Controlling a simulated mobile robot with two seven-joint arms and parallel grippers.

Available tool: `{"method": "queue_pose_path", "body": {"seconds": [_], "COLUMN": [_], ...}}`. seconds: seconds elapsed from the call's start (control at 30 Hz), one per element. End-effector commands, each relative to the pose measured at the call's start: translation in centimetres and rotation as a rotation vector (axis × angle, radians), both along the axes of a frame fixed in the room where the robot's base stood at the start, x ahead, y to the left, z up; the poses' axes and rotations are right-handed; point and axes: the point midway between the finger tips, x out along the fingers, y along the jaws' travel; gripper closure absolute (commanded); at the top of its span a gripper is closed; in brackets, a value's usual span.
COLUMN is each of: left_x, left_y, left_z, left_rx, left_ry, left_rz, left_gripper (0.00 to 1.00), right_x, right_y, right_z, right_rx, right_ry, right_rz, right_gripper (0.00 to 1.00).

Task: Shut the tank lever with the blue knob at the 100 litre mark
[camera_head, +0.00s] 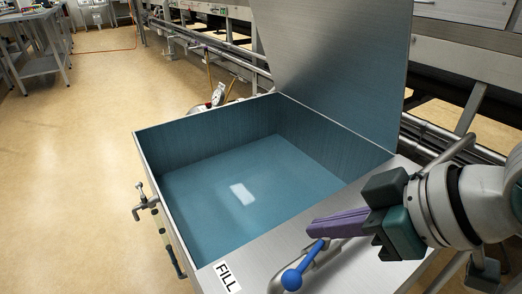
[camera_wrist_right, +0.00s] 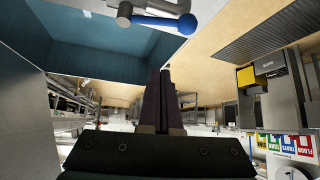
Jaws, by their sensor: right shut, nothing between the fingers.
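The tank (camera_head: 160,160) is an open steel box with a blue-green inside and a raised lid (camera_head: 335,60). The lever with the blue knob (camera_head: 292,280) sits on the front ledge beside the FILL label (camera_head: 228,276). Its blue handle slants from the knob up and right. It also shows at the top of the right wrist view (camera_wrist_right: 186,24). My right gripper (camera_head: 311,228) is shut and empty, its purple fingers just above and behind the handle's far end, apparently apart from it. I cannot make out a 100 litre mark. My left gripper is out of view.
A small tap (camera_head: 142,200) and a tube stick out on the tank's left side. A round gauge (camera_head: 219,93) shows behind the tank. Metal pipes and a bench run along the right and back. The floor at left is clear up to a metal table (camera_head: 45,65).

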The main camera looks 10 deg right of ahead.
Motion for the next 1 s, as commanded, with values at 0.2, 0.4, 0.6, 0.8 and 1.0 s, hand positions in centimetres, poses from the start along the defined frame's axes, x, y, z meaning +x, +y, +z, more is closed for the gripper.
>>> {"method": "queue_pose_path", "body": {"seconds": [0.2,0.4,0.6,0.8,1.0], "left_x": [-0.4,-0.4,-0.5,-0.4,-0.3], "left_y": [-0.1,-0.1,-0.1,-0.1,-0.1], "left_z": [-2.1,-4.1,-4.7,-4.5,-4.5], "left_rx": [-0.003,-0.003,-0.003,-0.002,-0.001], "left_ry": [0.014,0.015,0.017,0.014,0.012], "left_rz": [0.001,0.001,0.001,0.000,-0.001], "left_gripper": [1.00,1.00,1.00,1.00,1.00], "right_x": [1.8,4.2,4.2,2.6,2.2], "right_y": [1.3,3.1,2.9,1.7,1.5], "right_z": [-2.8,-6.1,-7.7,-8.0,-8.0], "right_rx": [0.004,0.004,-0.003,-0.003,-0.002], "right_ry": [0.002,0.000,0.004,0.000,-0.002], "right_rz": [-0.002,-0.001,-0.001,0.000,0.000], "right_gripper": [1.00,1.00,1.00,1.00,1.00]}}
